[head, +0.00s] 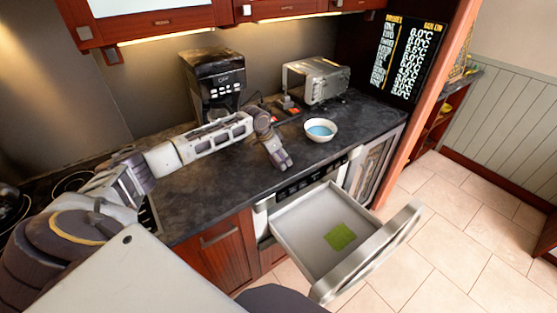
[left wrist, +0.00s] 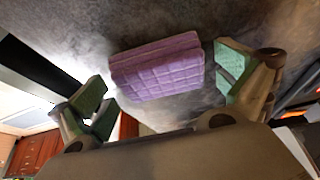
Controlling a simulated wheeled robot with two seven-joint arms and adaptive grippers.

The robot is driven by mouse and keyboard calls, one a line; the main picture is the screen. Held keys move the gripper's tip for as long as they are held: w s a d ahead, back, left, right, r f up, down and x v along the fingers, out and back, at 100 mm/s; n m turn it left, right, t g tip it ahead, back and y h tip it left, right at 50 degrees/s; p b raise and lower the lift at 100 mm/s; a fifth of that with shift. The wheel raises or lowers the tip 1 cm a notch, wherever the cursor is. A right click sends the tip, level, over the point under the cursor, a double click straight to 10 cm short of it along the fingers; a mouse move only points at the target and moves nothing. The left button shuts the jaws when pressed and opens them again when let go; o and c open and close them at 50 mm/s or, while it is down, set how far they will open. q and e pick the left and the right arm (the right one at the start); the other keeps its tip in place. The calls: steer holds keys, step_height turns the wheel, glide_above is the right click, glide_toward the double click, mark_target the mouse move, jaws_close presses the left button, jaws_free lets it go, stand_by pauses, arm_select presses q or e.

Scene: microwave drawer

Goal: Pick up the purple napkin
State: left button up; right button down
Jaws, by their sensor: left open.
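The purple napkin (left wrist: 157,68) shows in the left wrist view as a folded, quilted pad lying on the dark countertop. My left gripper (left wrist: 162,82) is open, with one green-padded finger to the left of the napkin and one to its right. The fingers look apart from the napkin. In the head view my left gripper (head: 281,162) is low over the counter near its front edge, and I cannot make out the napkin there. My right gripper is in neither view.
A white bowl with a blue inside (head: 320,130) stands right of the gripper. Behind are a coffee machine (head: 213,82) and a toaster oven (head: 316,80). Below the counter, an open drawer (head: 300,229) juts out with a green cloth (head: 340,237) inside.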

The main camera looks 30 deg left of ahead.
arm_select(q)
steer(key=c, duration=0.9)
steer(key=shift+r, duration=0.1)
steer(key=shift+r+b, duration=0.5)
steer(key=shift+r, duration=4.4)
steer(key=o, duration=0.4)
steer(key=shift+c, duration=0.2)
steer(key=c, duration=0.3)
steer(key=shift+c, duration=0.2)
steer(key=shift+d+r, duration=0.1)
steer(key=shift+d, duration=0.05)
